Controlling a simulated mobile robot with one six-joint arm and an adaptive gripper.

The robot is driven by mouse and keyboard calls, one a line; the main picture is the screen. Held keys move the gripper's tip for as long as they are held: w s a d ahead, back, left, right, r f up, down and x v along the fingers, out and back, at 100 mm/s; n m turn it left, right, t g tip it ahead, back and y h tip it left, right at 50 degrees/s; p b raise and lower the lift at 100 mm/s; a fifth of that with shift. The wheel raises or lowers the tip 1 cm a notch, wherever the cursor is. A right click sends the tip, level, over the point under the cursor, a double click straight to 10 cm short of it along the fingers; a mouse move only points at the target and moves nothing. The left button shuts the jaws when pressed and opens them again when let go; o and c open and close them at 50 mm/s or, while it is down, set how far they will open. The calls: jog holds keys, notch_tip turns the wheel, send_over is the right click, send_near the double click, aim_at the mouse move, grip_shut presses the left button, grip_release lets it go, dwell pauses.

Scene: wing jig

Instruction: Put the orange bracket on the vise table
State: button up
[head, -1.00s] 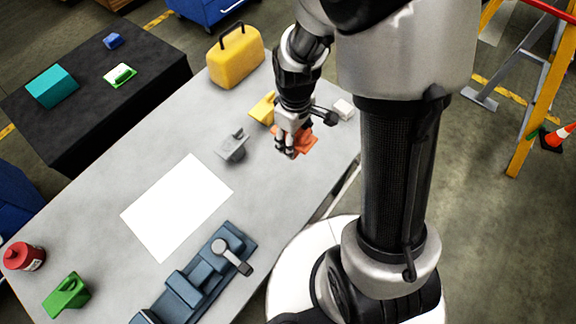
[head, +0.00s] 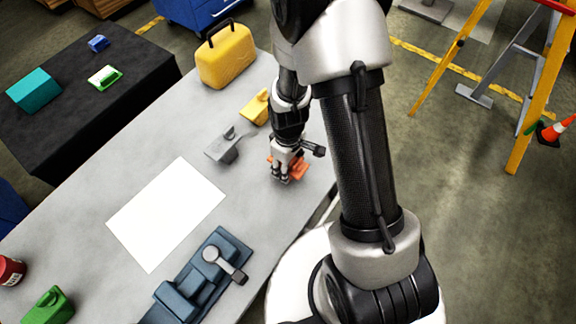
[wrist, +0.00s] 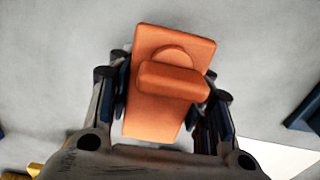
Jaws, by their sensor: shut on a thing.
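The orange bracket (wrist: 170,60) is a flat plate with a raised rounded bar; in the wrist view it lies between the two fingers. My gripper (wrist: 165,97) is shut on it, with a finger along each side. In the head view my gripper (head: 281,178) points down over the right part of the grey table (head: 95,195), and the fingers hide part of the orange bracket (head: 300,168). I cannot tell whether the bracket touches the tabletop. The blue vise (head: 195,285) stands at the front of this same table.
A grey bracket (head: 223,148), a yellow bracket (head: 256,106) and a yellow case (head: 226,58) stand near my gripper. A white sheet (head: 165,213) lies mid-table. A green bracket (head: 48,306) and red can (head: 9,271) are front left. A black table (head: 60,130) stands behind.

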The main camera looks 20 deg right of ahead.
jog(key=shift+r, duration=0.1)
jog(key=shift+f, duration=0.2)
jog(key=o, duration=1.3)
jog(key=shift+r, duration=0.1)
notch_tip(320, 180, up, 12)
jog(key=p, duration=0.4)
jog(key=s+r+m+t, duration=0.2)
jog(key=s+r, duration=0.5)
jog(key=r, duration=0.5)
jog(key=s+r+m+t, duration=0.2)
jog(key=s+r+m, duration=0.3)
jog(key=r, duration=0.8)
jog(key=s, duration=0.3)
jog(key=shift+s+t, duration=0.15)
jog(key=shift+t, duration=0.15)
